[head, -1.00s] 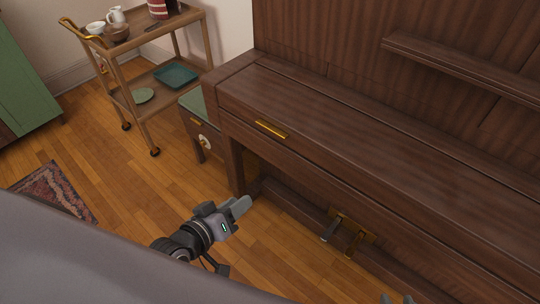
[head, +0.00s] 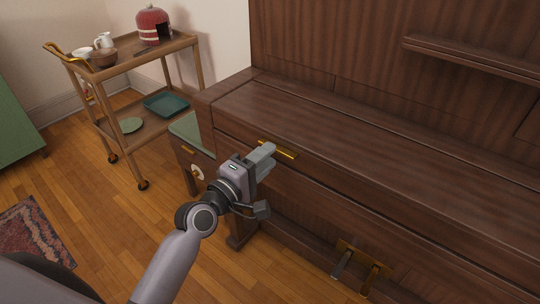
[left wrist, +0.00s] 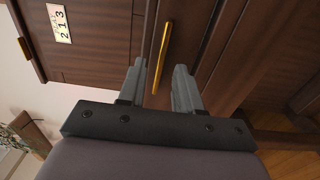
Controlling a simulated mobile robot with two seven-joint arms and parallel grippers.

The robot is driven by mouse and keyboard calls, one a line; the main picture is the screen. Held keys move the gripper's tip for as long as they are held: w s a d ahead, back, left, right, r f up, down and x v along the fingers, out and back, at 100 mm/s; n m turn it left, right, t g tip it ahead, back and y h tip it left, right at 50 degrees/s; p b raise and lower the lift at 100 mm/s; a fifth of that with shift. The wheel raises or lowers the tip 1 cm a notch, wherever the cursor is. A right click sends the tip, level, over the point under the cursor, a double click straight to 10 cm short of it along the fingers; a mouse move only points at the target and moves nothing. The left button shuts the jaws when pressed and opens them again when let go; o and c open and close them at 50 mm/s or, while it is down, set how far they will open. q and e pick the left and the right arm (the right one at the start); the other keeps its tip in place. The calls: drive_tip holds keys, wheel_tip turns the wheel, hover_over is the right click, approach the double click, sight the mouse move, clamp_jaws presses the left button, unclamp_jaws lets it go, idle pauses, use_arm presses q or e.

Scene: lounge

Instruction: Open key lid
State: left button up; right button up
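The key lid (head: 350,135) of the dark brown upright piano is shut. A gold bar handle (head: 285,152) sits on its front edge, near the left end. My right gripper is not in view.
A wooden trolley (head: 125,62) with dishes and a red-and-white item stands at the back left. Gold pedals (head: 362,262) are low at the front. The floor (head: 110,225) at left is mostly clear.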

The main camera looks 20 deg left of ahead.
use_arm(q)
drive_tip(key=shift+x, duration=0.95)
clamp_jaws()
drive_tip(key=shift+f, duration=0.1)
idle(0.7)
